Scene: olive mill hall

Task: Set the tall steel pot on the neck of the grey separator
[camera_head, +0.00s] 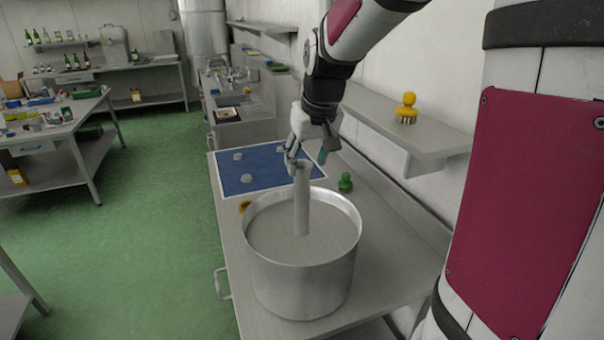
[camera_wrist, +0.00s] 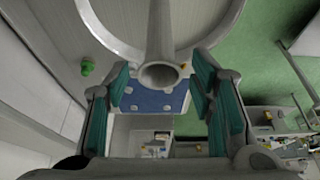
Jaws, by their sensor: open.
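A wide, round steel vessel (camera_head: 305,287) stands upright on the bench. A slim grey upright tube (camera_head: 302,205) rises from inside it, above the rim. I cannot tell which of these is the pot and which is the separator's neck; no other tall pot or separator is recognisable. My gripper (camera_head: 308,153) is open at the top of the tube. In the wrist view the tube's round open mouth (camera_wrist: 160,76) lies between and just beyond the spread green-padded fingers (camera_wrist: 161,93), with gaps on both sides. The vessel's curved rim (camera_wrist: 108,40) shows behind it.
A blue mat (camera_head: 238,182) with small grey pieces lies behind the vessel. A green knobbed object (camera_head: 345,182) and an orange one (camera_head: 245,206) stand near it. A wall shelf (camera_head: 385,113) with a yellow-topped brush (camera_head: 406,108) runs along the right.

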